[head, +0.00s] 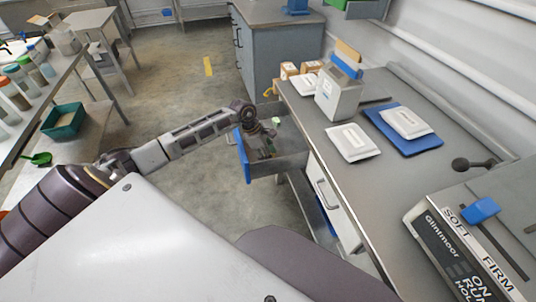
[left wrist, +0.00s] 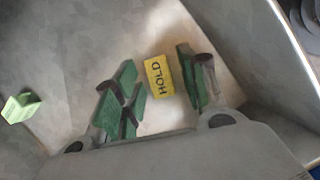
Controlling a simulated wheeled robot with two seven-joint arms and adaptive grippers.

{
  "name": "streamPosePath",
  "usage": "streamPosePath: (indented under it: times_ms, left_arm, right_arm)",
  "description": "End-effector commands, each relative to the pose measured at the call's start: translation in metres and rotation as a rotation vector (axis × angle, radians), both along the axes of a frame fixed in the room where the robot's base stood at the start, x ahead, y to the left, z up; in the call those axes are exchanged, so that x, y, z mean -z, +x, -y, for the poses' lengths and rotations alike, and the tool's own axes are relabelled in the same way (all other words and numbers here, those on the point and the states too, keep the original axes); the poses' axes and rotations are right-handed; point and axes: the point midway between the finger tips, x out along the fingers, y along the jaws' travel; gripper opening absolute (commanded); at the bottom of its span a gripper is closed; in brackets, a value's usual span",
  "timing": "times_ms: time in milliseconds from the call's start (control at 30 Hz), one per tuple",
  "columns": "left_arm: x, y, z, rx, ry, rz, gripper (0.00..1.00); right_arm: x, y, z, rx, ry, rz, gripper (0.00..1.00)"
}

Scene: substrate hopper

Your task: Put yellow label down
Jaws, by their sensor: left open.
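The yellow label (left wrist: 159,77), marked HOLD, lies on the floor of an open drawer in the left wrist view. I cannot make it out in the head view, where my gripper covers that spot. My left gripper (head: 267,149) reaches down into the drawer (head: 290,138). Its green-padded fingers (left wrist: 155,66) are open, one on each side of the label, with a gap visible on at least the left. A light green block-like piece (left wrist: 18,107) lies apart to the left; it shows in the head view (head: 276,121) too. My right gripper is not in view.
The drawer's blue front (head: 243,156) and its walls enclose my left gripper. The grey counter (head: 330,178) beside it holds white packs (head: 353,142), a blue mat (head: 425,146) and a Glintmoor device (head: 450,245). A green bin (head: 63,121) is at left.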

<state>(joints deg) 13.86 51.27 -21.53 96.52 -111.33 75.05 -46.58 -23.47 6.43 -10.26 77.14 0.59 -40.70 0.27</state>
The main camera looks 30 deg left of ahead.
Motion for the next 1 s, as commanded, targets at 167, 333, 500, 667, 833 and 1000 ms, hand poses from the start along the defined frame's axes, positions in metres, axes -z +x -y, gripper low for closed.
streamPosePath:
  times_ms: [167,333,500,667,833,1000]
  left_arm:
    - [-0.007,-0.001,-0.002,0.000,0.001,0.002,0.42]
    - [-0.024,-0.004,-0.009,0.000,0.002,0.002,0.42]
    - [-0.044,-0.007,-0.016,0.000,0.003,0.001,0.42]
    - [-0.061,-0.011,-0.022,0.001,0.002,0.000,0.42]
    - [-0.080,-0.014,-0.030,-0.001,0.002,0.001,0.42]
    - [-0.097,-0.018,-0.036,0.001,0.002,0.000,0.42]
  right_arm:
    - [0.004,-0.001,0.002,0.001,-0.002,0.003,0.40]
    - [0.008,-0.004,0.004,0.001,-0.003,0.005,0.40]
    - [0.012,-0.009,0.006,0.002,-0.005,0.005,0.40]
    - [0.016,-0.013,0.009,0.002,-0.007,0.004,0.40]
    - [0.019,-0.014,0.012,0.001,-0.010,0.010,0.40]
    - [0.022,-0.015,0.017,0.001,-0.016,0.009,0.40]
